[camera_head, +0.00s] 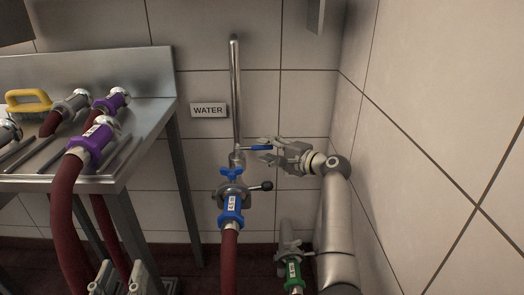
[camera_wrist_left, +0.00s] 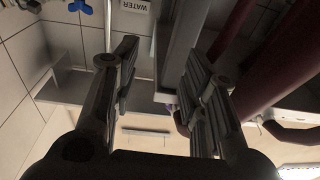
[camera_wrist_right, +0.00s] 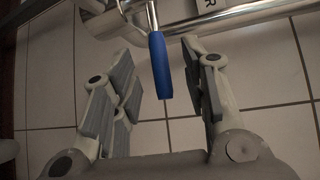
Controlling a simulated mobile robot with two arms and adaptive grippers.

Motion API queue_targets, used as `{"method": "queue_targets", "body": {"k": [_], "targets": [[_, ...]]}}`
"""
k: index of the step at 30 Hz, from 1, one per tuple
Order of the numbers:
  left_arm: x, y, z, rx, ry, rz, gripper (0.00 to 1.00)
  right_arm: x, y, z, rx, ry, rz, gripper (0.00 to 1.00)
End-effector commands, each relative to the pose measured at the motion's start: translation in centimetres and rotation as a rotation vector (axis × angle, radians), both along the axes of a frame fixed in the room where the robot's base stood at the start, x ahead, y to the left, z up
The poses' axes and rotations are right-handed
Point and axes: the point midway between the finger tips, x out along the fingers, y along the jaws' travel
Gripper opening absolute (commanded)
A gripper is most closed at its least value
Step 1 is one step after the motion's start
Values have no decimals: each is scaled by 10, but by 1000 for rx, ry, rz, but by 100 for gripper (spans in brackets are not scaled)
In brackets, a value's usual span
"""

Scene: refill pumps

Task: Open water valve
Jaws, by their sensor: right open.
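The water valve's blue lever handle (camera_head: 257,148) points right from the vertical steel pipe (camera_head: 235,90), below the WATER sign (camera_head: 208,110). My right gripper (camera_head: 268,148) is at the lever's free end, coming from the right. In the right wrist view, the blue lever (camera_wrist_right: 160,65) reaches between the open fingers (camera_wrist_right: 165,90), with visible space on both sides. My left gripper (camera_head: 121,278) is low at the bottom left, away from the valve. In the left wrist view its fingers (camera_wrist_left: 160,85) are spread, holding nothing.
A blue hose coupling (camera_head: 231,208) with a blue knob (camera_head: 231,173) and black-knobbed lever (camera_head: 264,186) hangs below the valve. A green coupling (camera_head: 293,270) is lower right. A steel table (camera_head: 150,100) with purple-coupled hoses stands left. The tiled wall (camera_head: 420,130) is close on the right.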

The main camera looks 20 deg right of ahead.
Motion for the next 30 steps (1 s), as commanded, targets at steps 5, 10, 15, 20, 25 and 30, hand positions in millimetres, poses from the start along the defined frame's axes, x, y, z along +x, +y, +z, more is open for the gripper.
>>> {"method": "queue_targets", "body": {"k": [5, 10, 15, 20, 25, 30], "targets": [[-2, -3, 21, -33, -123, -8, 40, 14, 8, -4, 2, 0, 1, 41], [-6, -4, 37, -55, -203, -12, 40, 23, 13, -4, 0, -1, 0, 41], [-8, -4, 44, -64, -238, -14, 40, 26, 15, -5, -1, 0, 0, 41], [-8, -4, 45, -65, -242, -14, 40, 26, 15, -5, -1, 0, 0, 41], [-8, -4, 45, -65, -241, -14, 40, 26, 15, -5, -1, 0, 0, 33], [-8, -4, 44, -65, -241, -14, 40, 26, 15, -5, -1, 0, 0, 11]]}}
